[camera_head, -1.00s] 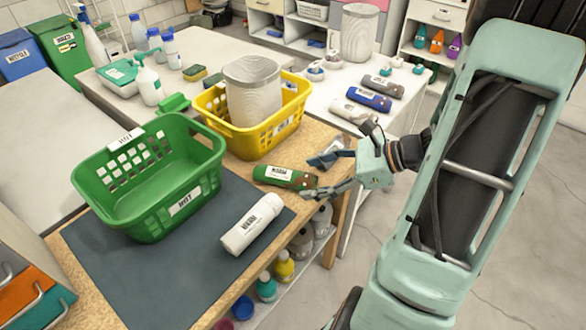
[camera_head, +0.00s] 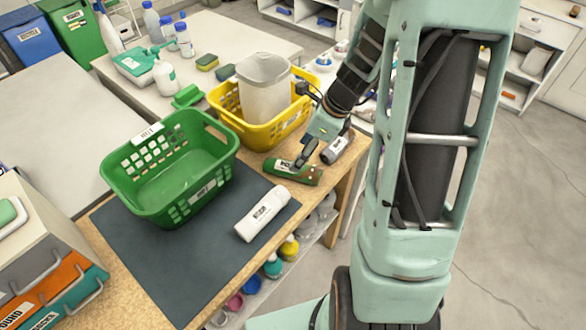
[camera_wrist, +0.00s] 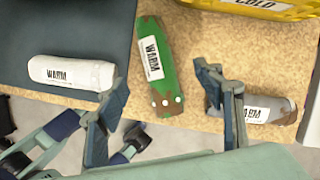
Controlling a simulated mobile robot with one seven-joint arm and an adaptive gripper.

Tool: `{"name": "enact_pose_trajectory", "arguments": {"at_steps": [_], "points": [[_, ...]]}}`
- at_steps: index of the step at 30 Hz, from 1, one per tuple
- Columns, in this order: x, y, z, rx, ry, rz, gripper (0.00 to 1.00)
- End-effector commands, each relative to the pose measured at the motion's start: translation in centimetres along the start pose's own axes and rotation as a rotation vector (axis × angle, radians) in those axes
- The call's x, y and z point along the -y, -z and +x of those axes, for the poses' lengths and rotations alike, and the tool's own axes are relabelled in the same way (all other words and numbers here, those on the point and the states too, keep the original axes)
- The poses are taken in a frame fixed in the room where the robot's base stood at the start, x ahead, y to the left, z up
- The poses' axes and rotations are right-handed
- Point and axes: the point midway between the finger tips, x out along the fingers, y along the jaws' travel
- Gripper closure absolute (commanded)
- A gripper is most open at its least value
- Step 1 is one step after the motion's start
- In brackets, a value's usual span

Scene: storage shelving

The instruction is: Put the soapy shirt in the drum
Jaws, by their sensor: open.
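No soapy shirt or drum can be made out in these views. My gripper (camera_head: 318,150) is open and above the wooden bench, over the green rolled bundle (camera_head: 292,172). In the wrist view the fingers (camera_wrist: 165,84) are spread wide, with the green bundle (camera_wrist: 153,70) between and beyond them; its label reads WARM. A grey bundle (camera_head: 337,147) lies to its right; in the wrist view it (camera_wrist: 268,110) is partly behind the right finger. A white bundle (camera_head: 262,212) labelled WARM lies on the dark mat and also shows in the wrist view (camera_wrist: 70,72).
A green basket (camera_head: 165,163) stands on the mat (camera_head: 165,268). A yellow basket (camera_head: 228,108), labelled COLD in the wrist view, holds a pale ribbed container (camera_head: 264,86). Bottles (camera_head: 166,76) and sponges stand on the white table behind. Several bottles sit on a shelf below the bench.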

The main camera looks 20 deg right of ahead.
Motion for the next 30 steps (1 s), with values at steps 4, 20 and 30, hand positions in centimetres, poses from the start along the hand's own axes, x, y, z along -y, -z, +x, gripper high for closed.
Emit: {"name": "enact_pose_trajectory", "arguments": {"at_steps": [4, 20, 30], "points": [[0.0, 0.1, 1.3, 0.0, -0.001, -0.001, 0.38], [-0.1, 0.7, 6.6, 0.0, 0.0, -0.001, 0.38], [-0.1, 0.7, 6.5, 0.001, 0.0, -0.001, 0.57]]}}
